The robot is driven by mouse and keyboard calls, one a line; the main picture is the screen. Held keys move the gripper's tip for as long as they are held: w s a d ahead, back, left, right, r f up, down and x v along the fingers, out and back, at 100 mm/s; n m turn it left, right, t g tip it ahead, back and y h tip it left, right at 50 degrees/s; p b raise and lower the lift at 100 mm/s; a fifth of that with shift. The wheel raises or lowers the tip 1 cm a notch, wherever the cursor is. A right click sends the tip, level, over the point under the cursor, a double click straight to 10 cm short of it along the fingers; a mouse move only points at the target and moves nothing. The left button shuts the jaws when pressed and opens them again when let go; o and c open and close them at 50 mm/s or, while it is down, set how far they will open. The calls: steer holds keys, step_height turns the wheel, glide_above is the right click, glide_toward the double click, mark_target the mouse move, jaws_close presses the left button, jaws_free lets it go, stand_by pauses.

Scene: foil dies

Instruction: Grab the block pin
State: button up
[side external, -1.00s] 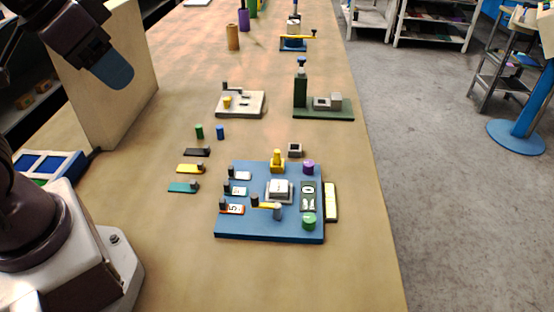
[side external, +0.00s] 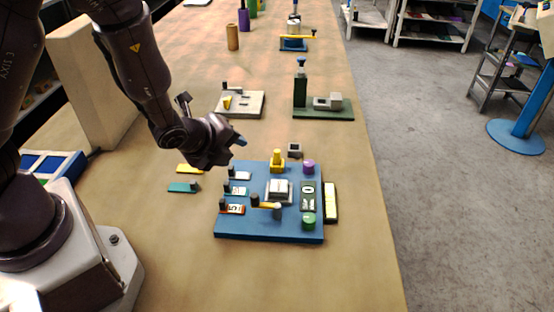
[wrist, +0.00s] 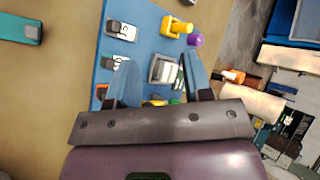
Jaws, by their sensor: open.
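A blue board (side external: 235,220) lies on the bench and carries several small parts. A yellow upright piece (side external: 277,160) stands at its back edge; the wrist view shows it too (wrist: 176,27). A grey-white square block (side external: 279,190) sits mid-board, also in the wrist view (wrist: 163,70). A yellow bar (side external: 267,205) with dark and grey posts lies in front of the block. I cannot tell which part is the block pin. My gripper (side external: 240,141) is above the board's back left corner. In the wrist view its blue fingers (wrist: 160,62) are open and empty, spread over the board.
A purple knob (side external: 309,166) and green knob (side external: 308,221) stand on the board's right side. A small holed block (side external: 295,149) lies behind. Yellow (side external: 189,169) and teal (side external: 184,187) tags lie left. A green fixture (side external: 325,110) stands farther back.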

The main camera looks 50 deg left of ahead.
mark_target(275, 152)
steer(key=m+t, duration=0.1)
steer(key=m, duration=0.2)
steer(key=f+m+t, duration=0.1)
steer(key=m, duration=0.2)
steer(key=w+f+m+t, duration=0.1)
steer(key=m, duration=0.3)
steer(key=shift+w+a+f, duration=0.1)
steer(key=shift+a+f, duration=0.15)
steer(key=shift+a, duration=0.05)
steer(key=w+m, duration=0.2)
steer(key=w+d+f+m+t+h, duration=0.1)
steer(key=w+m, duration=0.1)
steer(key=w+f+m+h, duration=0.1)
steer(key=w+m, duration=0.1)
steer(key=w, duration=0.1)
steer(key=shift+d+f+m+t, duration=0.15)
steer(key=shift+m+t, duration=0.15)
steer(key=shift+t, duration=0.1)
steer(key=shift+d+f+x, duration=0.1)
steer(key=shift+f+x, duration=0.05)
steer(key=shift+x, duration=1.35)
steer(key=shift+d+f+x, duration=0.15)
steer(key=shift+f+x, duration=0.05)
steer(key=shift+x, duration=1.3)
steer(key=shift+s, duration=0.15)
steer(key=shift+c, duration=0.4)
